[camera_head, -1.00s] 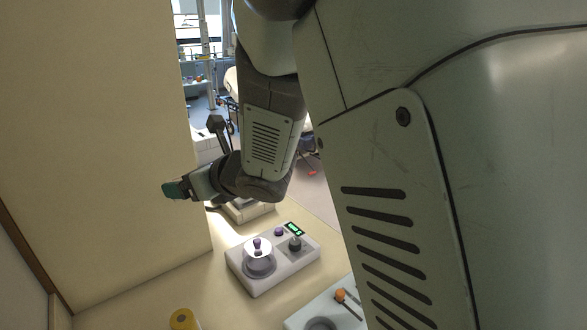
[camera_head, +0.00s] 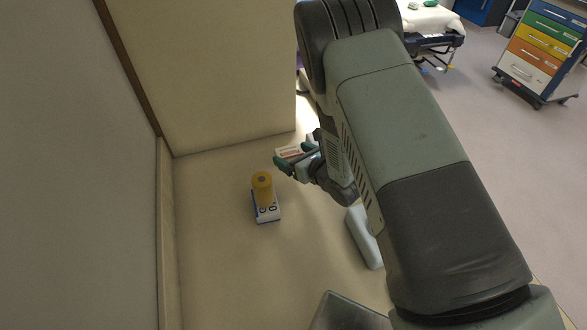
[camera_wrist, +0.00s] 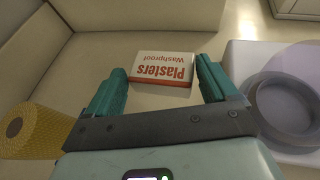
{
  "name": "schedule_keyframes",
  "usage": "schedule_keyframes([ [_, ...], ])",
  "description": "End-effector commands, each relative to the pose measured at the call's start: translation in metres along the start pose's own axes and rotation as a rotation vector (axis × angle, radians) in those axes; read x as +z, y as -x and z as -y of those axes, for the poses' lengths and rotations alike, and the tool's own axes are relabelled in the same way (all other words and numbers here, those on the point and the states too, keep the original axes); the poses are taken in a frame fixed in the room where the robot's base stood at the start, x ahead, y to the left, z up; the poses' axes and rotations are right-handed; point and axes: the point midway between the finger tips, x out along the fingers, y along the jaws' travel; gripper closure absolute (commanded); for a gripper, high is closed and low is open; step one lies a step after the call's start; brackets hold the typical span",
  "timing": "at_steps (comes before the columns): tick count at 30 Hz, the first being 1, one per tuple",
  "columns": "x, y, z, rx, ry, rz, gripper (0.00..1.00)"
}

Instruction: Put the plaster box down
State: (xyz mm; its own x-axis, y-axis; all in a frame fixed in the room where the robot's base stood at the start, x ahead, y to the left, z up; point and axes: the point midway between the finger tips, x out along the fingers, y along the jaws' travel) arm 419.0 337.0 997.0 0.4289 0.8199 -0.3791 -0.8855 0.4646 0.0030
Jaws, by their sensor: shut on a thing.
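The plaster box (camera_wrist: 162,68) is white and red and reads "Plasters Washproof", upside down in the wrist view. It lies between the two teal fingers of my gripper (camera_wrist: 165,85), which is shut on it. In the head view the box (camera_head: 288,153) shows partly behind my gripper (camera_head: 293,157), low over the cream counter (camera_head: 215,265) near the back panel. I cannot tell whether its underside touches the counter.
A pale device with a grey ring (camera_wrist: 283,108) is at right. The counter's front left is clear.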

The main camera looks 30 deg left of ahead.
Motion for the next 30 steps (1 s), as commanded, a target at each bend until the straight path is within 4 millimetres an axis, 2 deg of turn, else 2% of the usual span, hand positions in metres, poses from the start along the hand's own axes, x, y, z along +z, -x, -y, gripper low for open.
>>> schedule_keyframes([
  [12, -0.048, -0.019, 0.001, -0.001, 0.000, 0.000, 0.43],
  [25, -0.054, -0.022, 0.000, 0.000, 0.001, 0.000, 0.43],
  [26, -0.053, -0.022, 0.000, 0.000, 0.001, 0.000, 0.09],
  [27, -0.053, -0.022, 0.000, 0.000, 0.001, 0.001, 0.03],
  [30, -0.053, -0.022, 0.000, 0.000, 0.001, 0.001, 0.02],
])
